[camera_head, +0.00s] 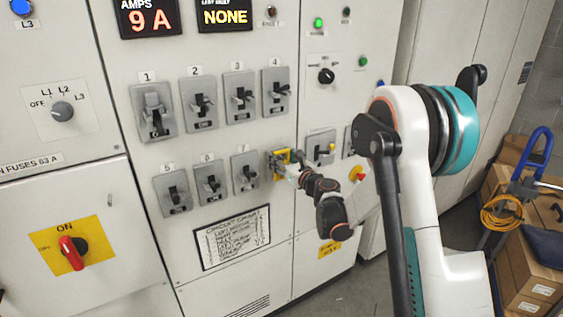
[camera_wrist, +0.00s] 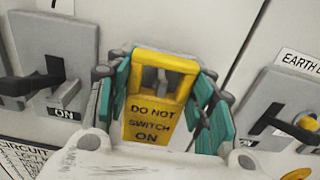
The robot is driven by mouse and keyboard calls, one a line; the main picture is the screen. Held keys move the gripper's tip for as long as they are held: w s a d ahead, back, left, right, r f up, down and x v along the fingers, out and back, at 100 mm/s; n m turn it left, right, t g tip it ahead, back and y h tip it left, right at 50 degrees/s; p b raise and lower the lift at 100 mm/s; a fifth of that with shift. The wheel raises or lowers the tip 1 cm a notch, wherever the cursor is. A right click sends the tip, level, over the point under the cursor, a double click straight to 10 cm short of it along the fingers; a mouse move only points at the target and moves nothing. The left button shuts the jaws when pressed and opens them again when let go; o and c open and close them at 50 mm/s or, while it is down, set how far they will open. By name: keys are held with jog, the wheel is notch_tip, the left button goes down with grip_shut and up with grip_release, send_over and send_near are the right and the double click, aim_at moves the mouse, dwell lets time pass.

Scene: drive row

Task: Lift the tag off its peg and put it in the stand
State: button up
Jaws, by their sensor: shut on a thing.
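The yellow tag (camera_wrist: 152,120), marked DO NOT SWITCH ON, stands between the teal fingers of my gripper (camera_wrist: 165,105) in the wrist view. The fingers are shut on its two sides. A grey part shows through the opening at the tag's top; I cannot tell whether the tag still bears on its peg. In the head view the tag (camera_head: 278,162) is at the panel front, right of switch 7, with my gripper (camera_head: 290,172) at it and partly covering it. I cannot make out the stand in either view.
A grey breaker (camera_wrist: 52,70) marked ON is left of the tag, and an EARTH-labelled switch (camera_wrist: 275,105) is right. More numbered breakers (camera_head: 198,99) stick out above. A red-handled switch (camera_head: 72,252) is at left. Boxes and a blue-handled trolley (camera_head: 535,150) stand at far right.

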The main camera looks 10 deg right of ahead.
jog(key=r+p+v, duration=0.2)
jog(key=p+v, duration=0.1)
jog(key=v, duration=1.5)
jog(key=b+v, duration=0.2)
jog(key=v, duration=0.5)
jog(key=shift+s+b, duration=0.25)
jog(key=shift+b, duration=0.1)
dwell(0.6)
jog(key=shift+d+r, duration=0.1)
